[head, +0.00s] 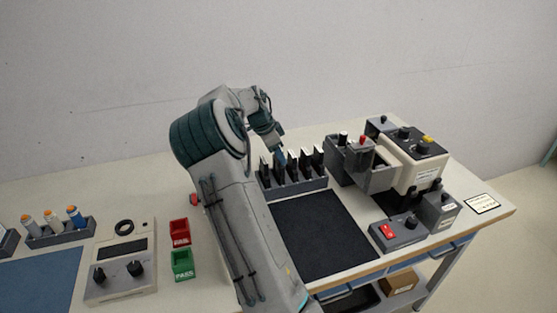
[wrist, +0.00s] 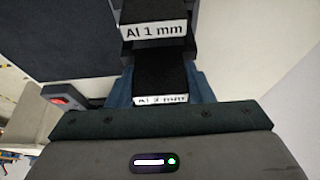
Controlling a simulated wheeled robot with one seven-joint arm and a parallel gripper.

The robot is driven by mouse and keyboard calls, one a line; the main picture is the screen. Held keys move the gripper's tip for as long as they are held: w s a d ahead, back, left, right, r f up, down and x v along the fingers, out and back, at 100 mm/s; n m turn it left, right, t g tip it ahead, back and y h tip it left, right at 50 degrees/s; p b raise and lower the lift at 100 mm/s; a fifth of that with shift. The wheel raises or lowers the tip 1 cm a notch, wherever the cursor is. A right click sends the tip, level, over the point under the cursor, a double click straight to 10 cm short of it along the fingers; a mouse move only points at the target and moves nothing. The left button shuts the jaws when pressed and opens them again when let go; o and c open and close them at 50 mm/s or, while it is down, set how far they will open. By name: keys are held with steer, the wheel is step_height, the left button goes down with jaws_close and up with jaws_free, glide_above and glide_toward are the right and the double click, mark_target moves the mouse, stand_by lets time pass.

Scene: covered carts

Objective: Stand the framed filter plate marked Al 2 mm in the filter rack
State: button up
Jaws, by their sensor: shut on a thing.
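My gripper (wrist: 160,92) is shut on a black framed plate (wrist: 160,78) with a white label. The label begins "Al" and ends "mm"; its digit is foreshortened and hard to read. A second plate marked Al 1 mm (wrist: 155,28) stands just beyond it in the wrist view. In the head view the grey filter rack (head: 294,188) holds several upright dark plates, and my gripper (head: 280,150) is at its back left part. My arm and the neighbouring plates hide the held plate there, so I cannot tell how deep it sits in a slot.
A dark mat (head: 322,232) lies clear in front of the rack. A grey housing with knobs (head: 362,165) and a cream instrument (head: 413,160) stand close to its right. A red-switch box (head: 398,232) is at the front right. Red (head: 180,232) and green (head: 183,264) bins are left of my arm.

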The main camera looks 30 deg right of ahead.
steer(key=shift+f+p, duration=0.3)
steer(key=shift+f, duration=1.2)
steer(key=shift+f, duration=0.1)
steer(key=o, duration=1.4)
steer(key=shift+o, duration=0.2)
steer(key=b+v, duration=0.1)
steer(key=v, duration=1.1)
steer(key=shift+b, duration=0.4)
